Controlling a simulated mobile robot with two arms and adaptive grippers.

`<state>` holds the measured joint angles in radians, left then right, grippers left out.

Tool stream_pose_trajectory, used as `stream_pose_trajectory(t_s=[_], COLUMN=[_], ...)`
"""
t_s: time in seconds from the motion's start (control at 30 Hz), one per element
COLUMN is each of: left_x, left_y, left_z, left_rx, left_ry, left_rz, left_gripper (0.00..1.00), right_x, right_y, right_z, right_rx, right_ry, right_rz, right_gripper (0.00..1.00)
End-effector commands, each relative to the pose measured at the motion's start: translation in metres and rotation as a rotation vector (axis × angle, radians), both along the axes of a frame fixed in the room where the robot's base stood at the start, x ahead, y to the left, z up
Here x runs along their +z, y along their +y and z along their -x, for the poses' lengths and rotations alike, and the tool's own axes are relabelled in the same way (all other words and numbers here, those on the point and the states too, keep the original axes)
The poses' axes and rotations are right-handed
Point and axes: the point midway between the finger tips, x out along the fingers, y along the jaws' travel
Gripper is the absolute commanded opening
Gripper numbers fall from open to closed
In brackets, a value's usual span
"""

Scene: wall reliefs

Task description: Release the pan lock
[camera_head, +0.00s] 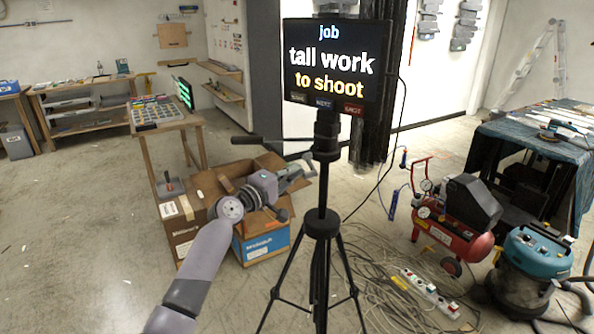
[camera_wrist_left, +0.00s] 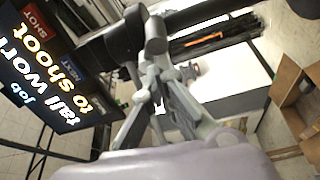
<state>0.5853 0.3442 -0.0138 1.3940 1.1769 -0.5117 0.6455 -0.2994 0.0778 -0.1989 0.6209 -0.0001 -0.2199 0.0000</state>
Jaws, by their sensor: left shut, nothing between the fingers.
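A black tripod (camera_head: 321,226) stands upright in the middle of the head view, with a lit screen (camera_head: 334,62) on top. Its head (camera_head: 327,140) has a handle (camera_head: 262,139) pointing left. I cannot make out the pan lock clearly. My left gripper (camera_head: 306,170) is just left of the tripod column, below the handle. In the left wrist view the gripper's fingers (camera_wrist_left: 154,32) come together with nothing seen between them. They lie close to the black tripod head (camera_wrist_left: 105,45); I cannot tell whether they touch it. My right gripper is not in view.
Open cardboard boxes (camera_head: 262,243) stand on the floor behind my left arm. A red compressor (camera_head: 455,235), a blue-topped vacuum (camera_head: 535,258), loose cables and a power strip (camera_head: 430,292) lie to the right. A workbench (camera_head: 163,110) is at the back left. Floor at left is mostly clear.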

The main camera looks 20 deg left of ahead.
Motion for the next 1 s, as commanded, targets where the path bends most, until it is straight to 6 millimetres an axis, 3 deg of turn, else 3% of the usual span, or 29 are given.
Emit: stream_pose_trajectory(t_s=[0.23, 1.0], left_x=[-0.0027, -0.0031], left_y=[-0.0031, -0.0038], left_z=[0.0007, 0.0007], left_rx=[-0.007, -0.009], left_ry=[0.006, 0.006], left_rz=[-0.001, -0.003], left_gripper=[0.0, 0.0], right_x=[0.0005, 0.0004], right_y=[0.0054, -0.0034], right_z=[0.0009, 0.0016], right_rx=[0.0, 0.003], right_ry=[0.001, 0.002], right_rz=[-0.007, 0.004], right_gripper=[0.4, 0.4])
